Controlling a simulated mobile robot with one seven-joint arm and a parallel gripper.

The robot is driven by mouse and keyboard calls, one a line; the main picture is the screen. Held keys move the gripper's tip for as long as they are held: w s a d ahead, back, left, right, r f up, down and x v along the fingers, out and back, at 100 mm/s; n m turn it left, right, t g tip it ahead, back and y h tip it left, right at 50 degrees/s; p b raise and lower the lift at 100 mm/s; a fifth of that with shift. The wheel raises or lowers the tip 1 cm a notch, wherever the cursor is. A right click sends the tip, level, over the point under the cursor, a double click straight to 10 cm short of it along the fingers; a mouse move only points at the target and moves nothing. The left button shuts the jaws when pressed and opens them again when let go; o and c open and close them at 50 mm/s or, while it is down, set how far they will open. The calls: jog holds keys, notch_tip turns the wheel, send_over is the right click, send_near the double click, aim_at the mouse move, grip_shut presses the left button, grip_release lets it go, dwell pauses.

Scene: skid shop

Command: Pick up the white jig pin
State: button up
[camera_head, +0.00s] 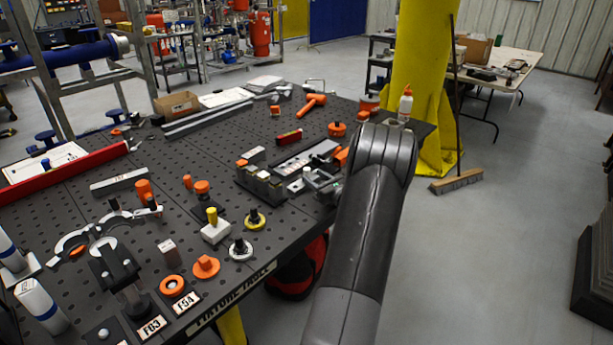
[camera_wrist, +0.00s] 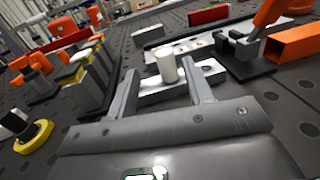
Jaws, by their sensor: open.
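The white jig pin (camera_wrist: 167,66) shows in the wrist view as a short upright white cylinder. It stands on a pale metal bar with holes (camera_wrist: 209,71). My gripper (camera_wrist: 158,70) is open, with one finger to the left of the pin and the other to its right. The fingers appear apart from the pin, with the bar in front of and beneath them.
Blocks with orange and yellow tops (camera_wrist: 85,68) stand left of my gripper. An orange rectangular tube (camera_wrist: 292,43) and a black clamp (camera_wrist: 240,52) lie to the right. The perforated fixture table (camera_head: 130,215) holds many other parts. Open floor (camera_head: 480,270) lies right of it.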

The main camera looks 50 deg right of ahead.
aim_at(309, 173)
jog(key=w, duration=0.1)
jog(key=w+d, duration=0.1)
jog(key=w, duration=0.3)
jog(key=shift+w+d+f, duration=0.25)
jog(key=shift+f, duration=0.05)
grip_shut()
jog(key=shift+r, duration=0.1)
